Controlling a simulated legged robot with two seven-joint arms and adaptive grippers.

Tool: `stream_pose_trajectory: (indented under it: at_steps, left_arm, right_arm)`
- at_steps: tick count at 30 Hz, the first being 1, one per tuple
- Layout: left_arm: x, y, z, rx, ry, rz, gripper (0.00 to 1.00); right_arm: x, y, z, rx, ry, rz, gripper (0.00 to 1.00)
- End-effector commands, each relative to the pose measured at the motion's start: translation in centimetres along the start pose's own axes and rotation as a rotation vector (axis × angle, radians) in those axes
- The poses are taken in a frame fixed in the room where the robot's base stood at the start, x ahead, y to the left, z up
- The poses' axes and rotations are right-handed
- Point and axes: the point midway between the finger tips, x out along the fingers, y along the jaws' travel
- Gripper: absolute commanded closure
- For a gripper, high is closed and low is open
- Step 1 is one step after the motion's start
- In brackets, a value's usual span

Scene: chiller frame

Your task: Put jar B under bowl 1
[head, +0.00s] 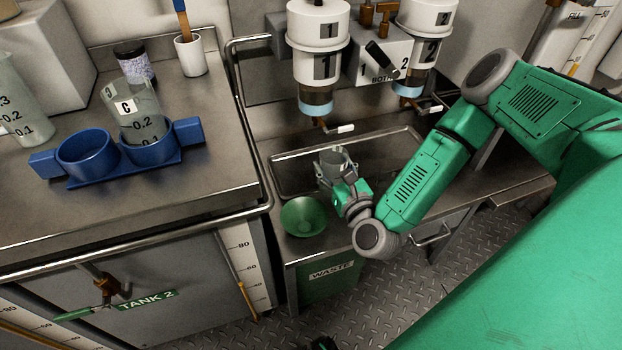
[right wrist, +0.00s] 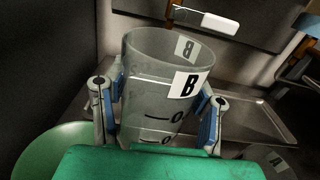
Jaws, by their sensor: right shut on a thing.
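Jar B (head: 331,160) is a clear, open-topped jar, held roughly upright over the sunken steel basin. Its B label shows in the right wrist view (right wrist: 186,84). My right gripper (head: 340,180) is shut on it, with a blue-padded finger on each side of the jar. Bowl 1 (head: 325,64) is a white and clear vessel with a "1" label and dark liquid low in it, mounted on the back wall. Its spout and white-handled tap hang above jar B in the head view. Whether the jar is directly under the spout, or touches the basin, I cannot tell. My left gripper is not in view.
Bowl 2 (head: 424,50) hangs right of bowl 1. The basin (head: 285,176) has a raised rim. A green funnel (head: 304,216) sits in front of it, above the waste cabinet (head: 333,270). Jar C (head: 137,107) stands in a blue holder (head: 88,154) on the left counter.

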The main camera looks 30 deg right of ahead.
Motion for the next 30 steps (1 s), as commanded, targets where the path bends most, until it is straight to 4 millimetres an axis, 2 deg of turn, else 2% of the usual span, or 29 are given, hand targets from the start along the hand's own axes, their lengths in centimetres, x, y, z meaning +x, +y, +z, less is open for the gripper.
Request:
stream_pose_trajectory:
  at_steps: [4, 12, 15, 20, 25, 30]
  left_arm:
    - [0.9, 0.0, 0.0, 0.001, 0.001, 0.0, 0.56]
    - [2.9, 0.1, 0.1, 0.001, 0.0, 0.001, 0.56]
    - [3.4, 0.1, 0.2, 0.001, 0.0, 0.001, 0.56]
    - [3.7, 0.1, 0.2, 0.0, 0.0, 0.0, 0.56]
    - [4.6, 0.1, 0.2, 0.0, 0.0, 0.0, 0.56]
    - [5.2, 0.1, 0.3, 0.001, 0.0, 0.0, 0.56]
  right_arm:
    - [2.1, -0.4, -1.3, 0.001, -0.006, -0.006, 0.78]
    - [8.2, 0.0, -4.3, -0.004, -0.006, -0.004, 0.78]
    - [9.8, 0.1, -5.0, -0.005, -0.007, -0.004, 0.78]
    - [11.0, -0.1, -5.6, -0.001, -0.004, -0.004, 0.78]
    - [13.0, -0.2, -6.9, 0.0, -0.004, -0.004, 0.78]
    - [14.1, -0.2, -8.1, 0.0, -0.002, -0.003, 0.78]
